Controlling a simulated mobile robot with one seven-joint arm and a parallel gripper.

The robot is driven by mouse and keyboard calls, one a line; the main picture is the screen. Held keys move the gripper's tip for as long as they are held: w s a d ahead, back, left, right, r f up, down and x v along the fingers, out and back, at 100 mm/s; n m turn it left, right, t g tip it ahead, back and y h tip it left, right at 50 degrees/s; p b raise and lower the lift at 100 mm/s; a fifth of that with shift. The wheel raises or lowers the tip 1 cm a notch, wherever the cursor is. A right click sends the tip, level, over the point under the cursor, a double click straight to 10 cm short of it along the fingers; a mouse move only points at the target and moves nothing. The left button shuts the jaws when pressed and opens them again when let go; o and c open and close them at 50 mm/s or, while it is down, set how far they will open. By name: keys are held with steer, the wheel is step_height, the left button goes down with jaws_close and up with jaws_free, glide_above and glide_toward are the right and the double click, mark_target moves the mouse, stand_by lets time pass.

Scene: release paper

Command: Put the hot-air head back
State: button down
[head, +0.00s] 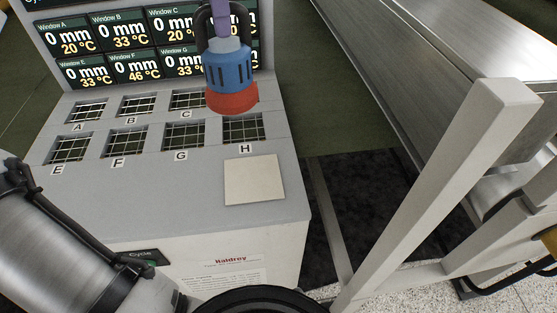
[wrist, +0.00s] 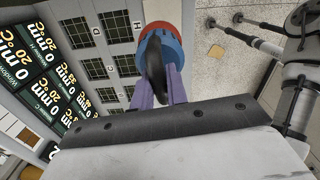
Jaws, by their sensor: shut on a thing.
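The hot-air head (head: 229,70) is a blue slotted cylinder with a red lower rim and a black loop handle. In the head view it hangs roughly upright in front of the display panel, over the upper right of the machine's windows, and hides window D. In the wrist view the head (wrist: 163,42) lies just beyond my gripper (wrist: 159,88), whose two purple fingers are shut on the black handle. In the head view, one purple finger (head: 222,18) shows at the top. A square pale pad (head: 254,180) lies on the machine top below window H, bare.
The grey machine (head: 140,190) has lettered grid windows and a display panel (head: 100,40) reading 0 mm and temperatures. A pale frame post (head: 440,190) and a metal bench (head: 400,60) stand to the right. Dark floor lies between machine and bench.

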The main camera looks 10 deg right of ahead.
mark_target(237, 47)
steer(key=shift+s+d+r+m, duration=0.2)
steer(key=shift+s+d+m, duration=0.15)
steer(key=shift+d, duration=0.1)
steer(key=shift+s+d+r+m, duration=0.15)
steer(key=shift+s+d+m, duration=0.2)
steer(key=shift+d, duration=0.1)
step_height(237, 47, down, 20)
steer(key=shift+b, duration=0.3)
steer(key=shift+w+f, duration=0.1)
steer(key=shift+f, duration=0.05)
steer(key=c, duration=1.8)
jaws_free()
steer(key=shift+f, duration=0.1)
steer(key=o, duration=0.4)
step_height(237, 47, up, 12)
steer(key=shift+r+b, duration=0.25)
steer(key=shift+b, duration=0.5)
